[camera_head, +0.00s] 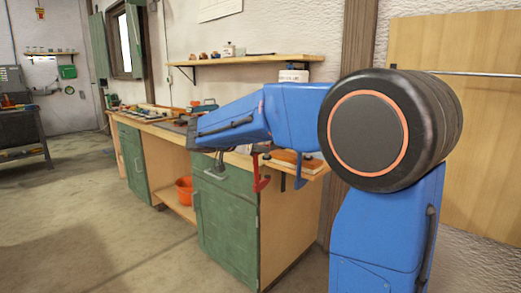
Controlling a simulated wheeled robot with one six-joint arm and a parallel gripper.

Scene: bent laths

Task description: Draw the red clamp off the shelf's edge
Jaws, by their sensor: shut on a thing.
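The red clamp (261,180) hangs at the front edge of the bench top near its right end, just below my forearm. Its lower bar and foot show against the green cabinet; its upper part is hidden behind my arm. A blue clamp (283,182) hangs just right of it, apart from it. An orange-brown lath (293,157) lies on the bench top above the clamps. My blue arm reaches left across the bench and hides its middle. I cannot make out my gripper's jaws or whether they touch the red clamp.
A dark grey piece (220,160) hangs at the bench edge farther left. The workbench has green cabinets (229,216) and an orange bucket (184,190) on its lower shelf. A wall shelf (255,60) with small jars is above. The floor (90,230) in front is clear.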

